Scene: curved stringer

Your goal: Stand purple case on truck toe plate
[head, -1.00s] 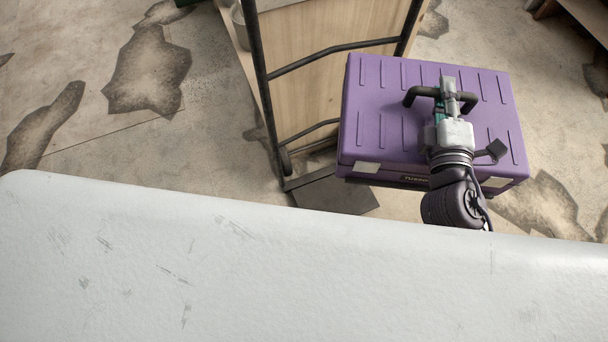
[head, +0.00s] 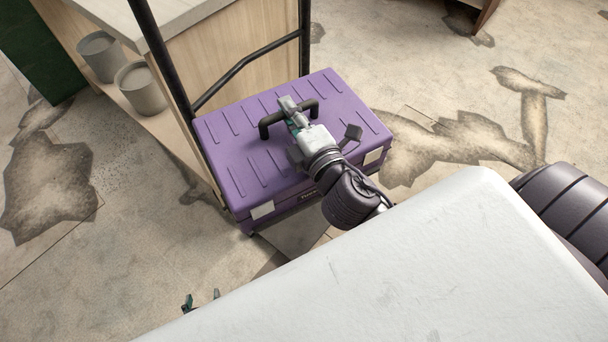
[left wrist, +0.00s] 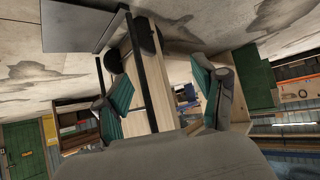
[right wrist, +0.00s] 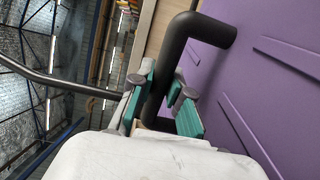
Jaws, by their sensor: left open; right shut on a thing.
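The purple case (head: 285,165) hangs from or stands under my right gripper (head: 291,112), its handle side up, close against the front of the black hand truck frame (head: 252,68). My right gripper is shut on the case's dark handle (head: 266,126); the right wrist view shows the fingers around the handle (right wrist: 185,45). Part of the grey toe plate (head: 297,236) shows below the case's near side; whether the case touches it is hidden. The toe plate (left wrist: 85,25) also shows in the left wrist view. My left gripper (head: 202,299) is open and empty, low at the near left.
A wooden cabinet (head: 225,50) stands behind the truck, with two grey buckets (head: 142,90) on its lower shelf. My white body cover fills the lower right. Stained concrete floor lies open to the left and right.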

